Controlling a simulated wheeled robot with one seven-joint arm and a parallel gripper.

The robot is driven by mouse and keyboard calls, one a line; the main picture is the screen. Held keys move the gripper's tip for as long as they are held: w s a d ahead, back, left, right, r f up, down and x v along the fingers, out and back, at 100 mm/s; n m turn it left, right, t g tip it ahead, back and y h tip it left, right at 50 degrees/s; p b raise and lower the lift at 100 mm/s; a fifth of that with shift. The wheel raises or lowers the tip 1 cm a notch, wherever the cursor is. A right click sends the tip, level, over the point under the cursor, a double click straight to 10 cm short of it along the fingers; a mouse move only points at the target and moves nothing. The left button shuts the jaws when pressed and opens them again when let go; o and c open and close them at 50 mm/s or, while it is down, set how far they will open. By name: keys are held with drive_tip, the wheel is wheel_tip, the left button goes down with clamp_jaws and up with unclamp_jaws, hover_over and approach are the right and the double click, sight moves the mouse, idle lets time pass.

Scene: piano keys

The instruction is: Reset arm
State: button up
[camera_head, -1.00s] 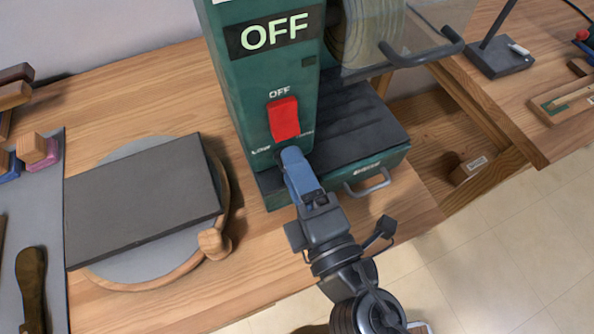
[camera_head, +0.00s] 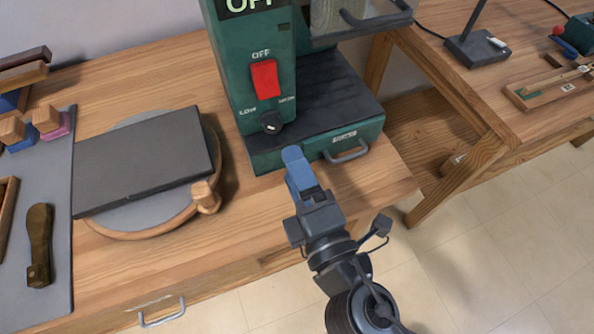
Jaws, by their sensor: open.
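My gripper (camera_head: 293,155) has blue fingers and points up and away from me, in front of the green machine (camera_head: 262,70). Its fingertips show just in front of the machine's base, below the black knob (camera_head: 271,122), and look apart from both. Nothing shows held in it. The gap between the fingers is hidden from this angle. The red switch (camera_head: 265,79) on the machine has an OFF label above it.
A dark flat slab (camera_head: 145,160) lies on a round wooden-rimmed board (camera_head: 150,231) at left. A grey mat (camera_head: 58,285) bears blocks and a dark-handled tool (camera_head: 39,245). The machine's drawer handle (camera_head: 345,153) is right of my fingertips. Open floor (camera_head: 480,240) lies at right.

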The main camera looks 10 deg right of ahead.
idle(0.3)
drive_tip(key=s+d+f+m+g+h, duration=0.15)
drive_tip(key=s+d+f+m, duration=0.25)
drive_tip(key=s+d+m, duration=0.55)
drive_tip(key=s+d+r+m+h, duration=0.1)
drive_tip(key=s+d+r+m, duration=0.1)
drive_tip(key=s+d+m, duration=0.1)
drive_tip(key=s+d+r+m+h, duration=0.1)
drive_tip(key=s+d+r+m, duration=0.1)
drive_tip(key=s+m, duration=0.3)
drive_tip(key=s+d+r+m+g+h, duration=0.1)
drive_tip(key=s+d+r+m, duration=0.2)
drive_tip(key=s, duration=0.5)
drive_tip(key=shift+s+d+m, duration=0.15)
drive_tip(key=shift+d+m, duration=0.3)
drive_tip(key=shift+d, duration=0.2)
drive_tip(key=shift+r+h, duration=0.1)
drive_tip(key=shift+h, duration=0.15)
